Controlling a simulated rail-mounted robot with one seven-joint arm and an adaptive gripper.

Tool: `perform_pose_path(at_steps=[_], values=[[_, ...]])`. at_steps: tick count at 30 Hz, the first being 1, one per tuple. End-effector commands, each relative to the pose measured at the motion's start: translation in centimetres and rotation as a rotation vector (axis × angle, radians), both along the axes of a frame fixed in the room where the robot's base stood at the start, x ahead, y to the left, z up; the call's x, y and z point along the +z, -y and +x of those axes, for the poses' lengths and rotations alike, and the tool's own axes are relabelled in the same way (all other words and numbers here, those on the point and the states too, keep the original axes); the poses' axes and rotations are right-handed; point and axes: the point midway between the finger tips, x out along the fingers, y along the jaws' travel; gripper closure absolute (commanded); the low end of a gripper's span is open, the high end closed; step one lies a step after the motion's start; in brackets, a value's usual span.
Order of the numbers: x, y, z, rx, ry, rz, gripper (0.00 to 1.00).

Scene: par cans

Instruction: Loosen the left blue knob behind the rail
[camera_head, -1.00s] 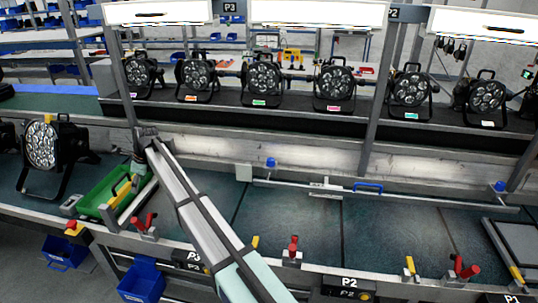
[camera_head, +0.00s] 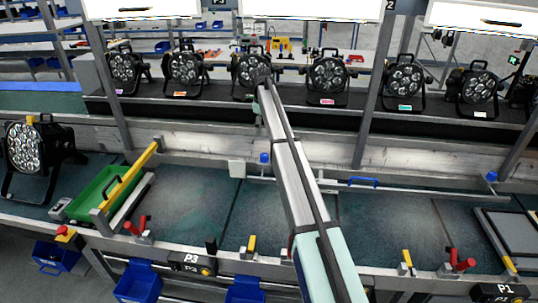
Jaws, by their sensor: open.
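The left blue knob (camera_head: 264,158) stands upright behind the left end of the rail, just left of my arm. The rail (camera_head: 415,192) is a thin grey bar along the back of the work surface; my arm hides part of it. A blue handle (camera_head: 363,182) is on its middle, and a second blue knob (camera_head: 491,176) stands near its right end. My arm reaches up across the middle, and a short pale-green link of mine hangs behind its far end, above the left knob. My gripper is hidden behind my arm.
A green tray (camera_head: 72,208) with a long slanted yellow bar (camera_head: 130,178) is at the left. Several par cans (camera_head: 404,86) stand on the rear shelf. A post (camera_head: 375,115) rises behind the rail. The work surface (camera_head: 385,225) is largely clear.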

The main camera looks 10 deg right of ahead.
Motion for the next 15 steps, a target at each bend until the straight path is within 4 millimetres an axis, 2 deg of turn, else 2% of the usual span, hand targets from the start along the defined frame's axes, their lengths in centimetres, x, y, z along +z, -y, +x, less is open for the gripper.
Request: perform_pose_path(at_steps=[15], values=[[-9.6, 0.3, 0.3, 0.001, -0.002, 0.001, 0.33]])
